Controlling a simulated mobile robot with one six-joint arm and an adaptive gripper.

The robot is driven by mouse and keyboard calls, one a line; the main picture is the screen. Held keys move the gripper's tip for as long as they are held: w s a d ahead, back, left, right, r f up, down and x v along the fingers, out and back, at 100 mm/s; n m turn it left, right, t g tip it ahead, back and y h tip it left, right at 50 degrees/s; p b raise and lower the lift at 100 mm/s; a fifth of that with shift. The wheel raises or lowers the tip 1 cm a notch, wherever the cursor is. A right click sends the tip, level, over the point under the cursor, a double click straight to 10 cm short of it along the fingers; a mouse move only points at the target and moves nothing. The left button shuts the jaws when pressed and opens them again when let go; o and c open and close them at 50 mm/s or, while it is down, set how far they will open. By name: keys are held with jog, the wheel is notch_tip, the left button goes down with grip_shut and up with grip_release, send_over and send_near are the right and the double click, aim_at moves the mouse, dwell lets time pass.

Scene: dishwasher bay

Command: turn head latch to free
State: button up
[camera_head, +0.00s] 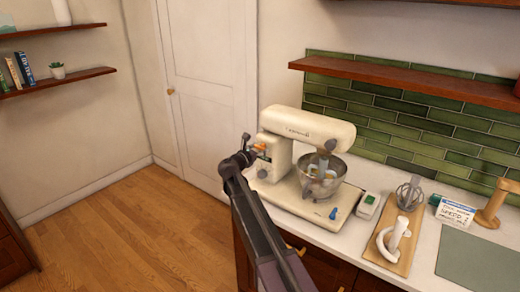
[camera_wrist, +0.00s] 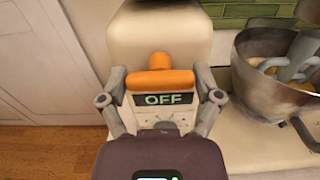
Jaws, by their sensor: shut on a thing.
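The cream stand mixer (camera_head: 306,126) stands on the white counter with its head level over a steel bowl (camera_head: 322,187). The bowl also shows at the right of the wrist view (camera_wrist: 262,92). The orange head latch (camera_wrist: 160,82) sits on the near end of the mixer, its crossbar about level in the wrist view. It also shows as a small orange spot in the head view (camera_head: 260,147). My gripper (camera_wrist: 160,84) is shut on the latch, with one finger at each end of the crossbar. A panel below it reads OFF (camera_wrist: 166,99).
A grey beater reaches into the bowl. To the right stand a small white-and-green box (camera_head: 367,206), a wooden board (camera_head: 402,246) with a whisk and a white hook, a sign card (camera_head: 456,213) and a wooden stand (camera_head: 492,205). A shelf (camera_head: 400,80) hangs above.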

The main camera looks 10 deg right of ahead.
jog(key=shift+m, duration=0.3)
jog(key=m, duration=0.8)
jog(key=shift+m, duration=0.4)
jog(key=m, duration=0.4)
jog(key=shift+m, duration=2.2)
jog(key=o, duration=0.9)
jog(key=shift+a, duration=0.1)
